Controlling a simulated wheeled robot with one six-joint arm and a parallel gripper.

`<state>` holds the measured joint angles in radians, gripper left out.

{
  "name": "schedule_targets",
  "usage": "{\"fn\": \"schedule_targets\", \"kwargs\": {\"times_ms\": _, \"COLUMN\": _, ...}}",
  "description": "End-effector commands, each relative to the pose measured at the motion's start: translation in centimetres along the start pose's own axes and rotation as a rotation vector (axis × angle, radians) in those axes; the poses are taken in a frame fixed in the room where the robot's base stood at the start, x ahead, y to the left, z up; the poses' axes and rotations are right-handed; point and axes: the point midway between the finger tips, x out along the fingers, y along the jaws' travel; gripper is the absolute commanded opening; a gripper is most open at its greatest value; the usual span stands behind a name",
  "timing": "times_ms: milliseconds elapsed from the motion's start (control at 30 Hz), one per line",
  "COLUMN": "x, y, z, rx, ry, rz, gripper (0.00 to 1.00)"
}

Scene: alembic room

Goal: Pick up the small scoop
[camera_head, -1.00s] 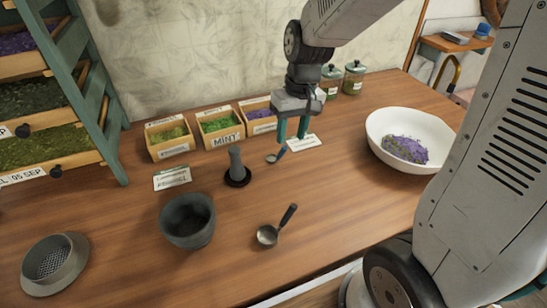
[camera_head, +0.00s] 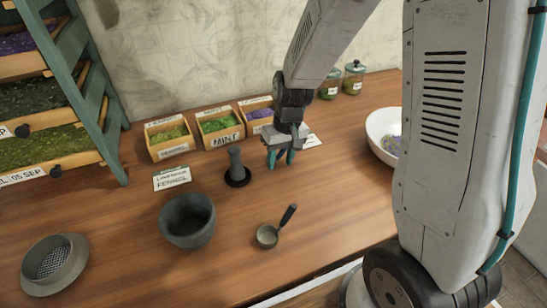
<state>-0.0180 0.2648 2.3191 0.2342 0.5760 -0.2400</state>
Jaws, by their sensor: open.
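My gripper (camera_head: 281,159) is open, its teal fingers pointing down low over the table, in front of the herb boxes. The small scoop lay at this spot in the earlier frame; now my gripper covers it and I cannot make it out. I cannot tell whether the fingers are around it or above it. A larger metal scoop (camera_head: 268,236) with a dark handle lies on the table nearer the front edge, well apart from my gripper.
A dark pestle (camera_head: 236,165) stands upright left of my gripper. A grey mortar (camera_head: 187,221), a sieve (camera_head: 54,264) and a label card (camera_head: 172,178) are further left. Herb boxes (camera_head: 220,125) stand behind. A white bowl (camera_head: 378,128) is right, partly hidden by my arm.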

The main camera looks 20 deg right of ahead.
Motion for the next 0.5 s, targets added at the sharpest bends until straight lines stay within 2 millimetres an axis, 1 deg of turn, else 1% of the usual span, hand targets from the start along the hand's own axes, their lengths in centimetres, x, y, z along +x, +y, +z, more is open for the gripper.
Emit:
{"fn": "schedule_targets", "kwargs": {"times_ms": 167, "x": -0.02, "y": -0.01, "z": -0.01, "rx": 0.000, "ry": 0.000, "rz": 0.000, "gripper": 0.41}}
{"fn": "schedule_targets", "kwargs": {"times_ms": 200, "x": -0.02, "y": -0.01, "z": -0.01, "rx": 0.000, "ry": 0.000, "rz": 0.000, "gripper": 0.30}}
{"fn": "schedule_targets", "kwargs": {"times_ms": 267, "x": -0.02, "y": 0.00, "z": -0.01, "rx": -0.001, "ry": 0.000, "rz": 0.000, "gripper": 0.13}}
{"fn": "schedule_targets", "kwargs": {"times_ms": 300, "x": -0.03, "y": 0.00, "z": -0.01, "rx": -0.001, "ry": 0.000, "rz": 0.000, "gripper": 0.02}}
{"fn": "schedule_targets", "kwargs": {"times_ms": 333, "x": -0.03, "y": 0.00, "z": -0.01, "rx": -0.001, "ry": 0.000, "rz": 0.000, "gripper": 0.00}}
{"fn": "schedule_targets", "kwargs": {"times_ms": 500, "x": -0.04, "y": 0.01, "z": -0.01, "rx": -0.001, "ry": 0.001, "rz": 0.000, "gripper": 0.00}}
